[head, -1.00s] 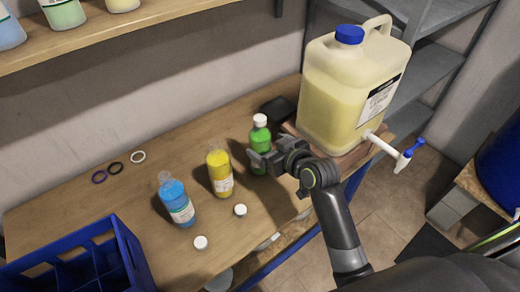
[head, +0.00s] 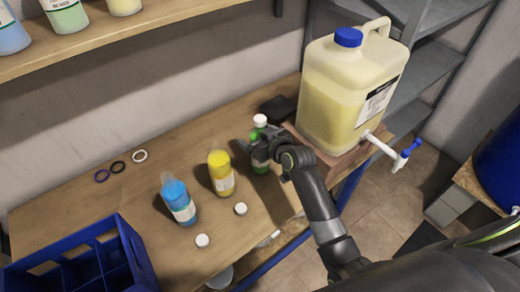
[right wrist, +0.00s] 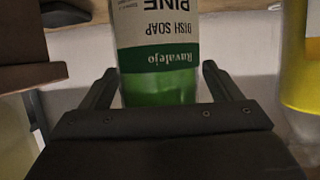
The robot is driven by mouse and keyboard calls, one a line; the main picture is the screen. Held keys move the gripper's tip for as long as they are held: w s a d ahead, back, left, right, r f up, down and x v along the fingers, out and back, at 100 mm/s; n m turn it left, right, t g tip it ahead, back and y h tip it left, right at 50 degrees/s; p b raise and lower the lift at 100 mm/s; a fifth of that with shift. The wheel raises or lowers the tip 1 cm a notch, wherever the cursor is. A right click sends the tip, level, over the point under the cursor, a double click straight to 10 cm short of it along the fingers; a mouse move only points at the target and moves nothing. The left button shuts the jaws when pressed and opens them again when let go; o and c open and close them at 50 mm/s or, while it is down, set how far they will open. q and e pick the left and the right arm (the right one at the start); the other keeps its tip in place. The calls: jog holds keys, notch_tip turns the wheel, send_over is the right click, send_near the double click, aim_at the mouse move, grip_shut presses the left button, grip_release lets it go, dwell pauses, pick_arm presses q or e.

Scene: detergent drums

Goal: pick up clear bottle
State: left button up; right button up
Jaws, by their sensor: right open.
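A see-through bottle of green dish soap (head: 260,168) with a white cap stands upright on the wooden table, left of the big jug. My right gripper (head: 255,149) is at this bottle, partly covering its middle. In the right wrist view the bottle (right wrist: 158,82) stands between the two open fingers, its label upside down in the picture. I cannot tell if a finger touches it. A bottle with yellow liquid (head: 221,174) and a bottle with blue liquid (head: 179,202) stand capless to the left. My left gripper is not in view.
A large jug (head: 345,95) with a blue cap and a tap stands on a wooden block at the right. Two white caps (head: 241,208) (head: 202,240) lie in front of the bottles. A blue crate (head: 75,262) is at front left. Several rings lie behind it.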

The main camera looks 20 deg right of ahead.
jog(key=shift+c, duration=0.4)
jog(key=c, duration=1.7)
grip_shut()
